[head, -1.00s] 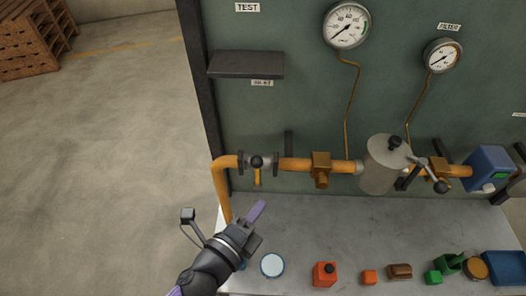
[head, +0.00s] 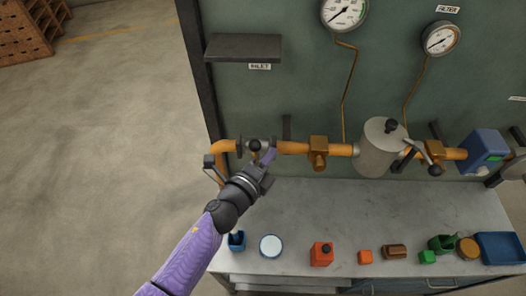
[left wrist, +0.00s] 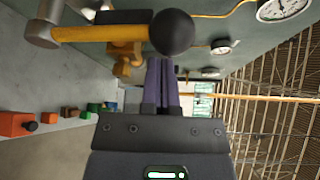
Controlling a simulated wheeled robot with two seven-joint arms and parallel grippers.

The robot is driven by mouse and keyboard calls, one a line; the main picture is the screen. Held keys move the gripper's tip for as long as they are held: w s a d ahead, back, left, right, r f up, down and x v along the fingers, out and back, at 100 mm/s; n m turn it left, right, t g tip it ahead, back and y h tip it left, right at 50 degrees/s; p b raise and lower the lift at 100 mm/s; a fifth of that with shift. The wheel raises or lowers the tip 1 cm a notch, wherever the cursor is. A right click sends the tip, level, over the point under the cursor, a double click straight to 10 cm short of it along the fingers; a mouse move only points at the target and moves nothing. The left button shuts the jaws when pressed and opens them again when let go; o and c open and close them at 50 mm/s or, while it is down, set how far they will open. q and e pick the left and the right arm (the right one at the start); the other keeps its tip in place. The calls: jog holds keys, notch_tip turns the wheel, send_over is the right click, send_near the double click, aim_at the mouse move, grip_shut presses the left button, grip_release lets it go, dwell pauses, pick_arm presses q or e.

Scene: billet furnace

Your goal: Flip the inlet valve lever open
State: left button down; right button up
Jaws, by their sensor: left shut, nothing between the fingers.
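The inlet valve (head: 271,144) sits on the orange pipe at the left of the green panel, below the INLET label. Its lever shows in the left wrist view as a yellow bar (left wrist: 100,33) with a black ball knob (left wrist: 172,32). The black knob (head: 255,145) also shows in the head view, while my gripper hides most of the bar there. My left gripper (head: 269,157) is shut and empty, in front of the valve. In the left wrist view its purple fingertips (left wrist: 161,62) appear just below the knob; contact cannot be told. My right gripper is out of view.
The pipe runs right through a brass fitting (head: 318,150) and a grey filter canister (head: 380,150) to a blue box (head: 482,150). A dark shelf (head: 243,47) juts out above the valve. The bench (head: 330,205) holds small coloured items along its front; its middle is clear.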

pick_arm(q)
jog(key=shift+w+a+r, duration=0.1)
jog(key=shift+a+r, duration=0.05)
jog(key=shift+a, duration=0.45)
jog(key=shift+a, duration=0.1)
jog(key=shift+a+n+b, duration=0.3)
jog(key=shift+n+b, duration=0.1)
jog(key=shift+b, duration=0.05)
